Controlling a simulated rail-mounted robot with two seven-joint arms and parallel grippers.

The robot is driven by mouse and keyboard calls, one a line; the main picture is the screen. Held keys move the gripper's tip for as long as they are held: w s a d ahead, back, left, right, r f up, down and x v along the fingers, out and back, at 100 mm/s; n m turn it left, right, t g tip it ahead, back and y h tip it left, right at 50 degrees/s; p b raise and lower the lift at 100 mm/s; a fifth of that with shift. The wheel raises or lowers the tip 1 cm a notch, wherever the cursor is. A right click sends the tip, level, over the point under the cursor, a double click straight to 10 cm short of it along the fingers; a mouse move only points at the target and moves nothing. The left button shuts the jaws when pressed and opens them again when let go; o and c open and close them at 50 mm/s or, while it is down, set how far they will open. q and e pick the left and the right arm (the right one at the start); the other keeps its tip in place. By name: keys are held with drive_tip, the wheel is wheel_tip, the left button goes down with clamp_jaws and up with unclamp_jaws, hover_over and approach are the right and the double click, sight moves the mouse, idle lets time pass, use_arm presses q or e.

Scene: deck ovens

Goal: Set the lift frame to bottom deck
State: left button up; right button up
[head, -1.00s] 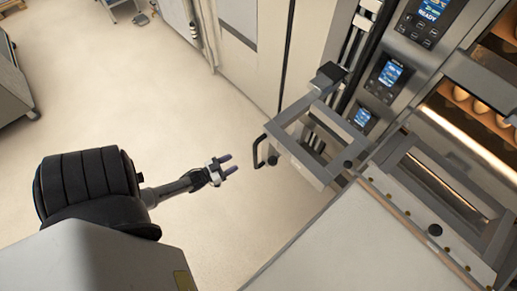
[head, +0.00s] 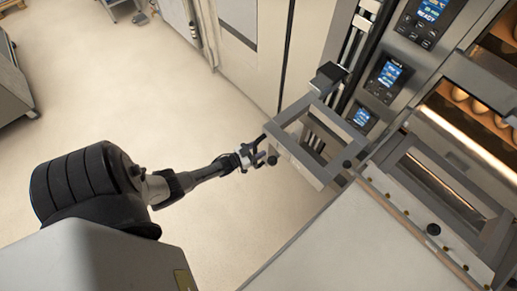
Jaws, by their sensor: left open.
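The lift frame (head: 305,165) is a grey rectangular metal frame that sticks out from vertical rails beside the oven controls. A black handle sits on its left side, now mostly hidden by my gripper, and a dark round knob (head: 272,160) shows at its corner. My left gripper (head: 257,157) is at the handle with its jaws open, the fingers around or just beside the bar. I cannot tell whether they touch it. My right gripper is not in view.
The oven decks (head: 470,130) stand at the right, with round loaves lit inside one. Lit control panels (head: 388,75) are beside the rails (head: 362,30). A pale flat surface (head: 345,245) fills the lower right.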

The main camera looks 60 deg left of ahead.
use_arm(q)
drive_tip(key=shift+w, duration=0.1)
drive_tip(key=shift+c, duration=0.5)
clamp_jaws()
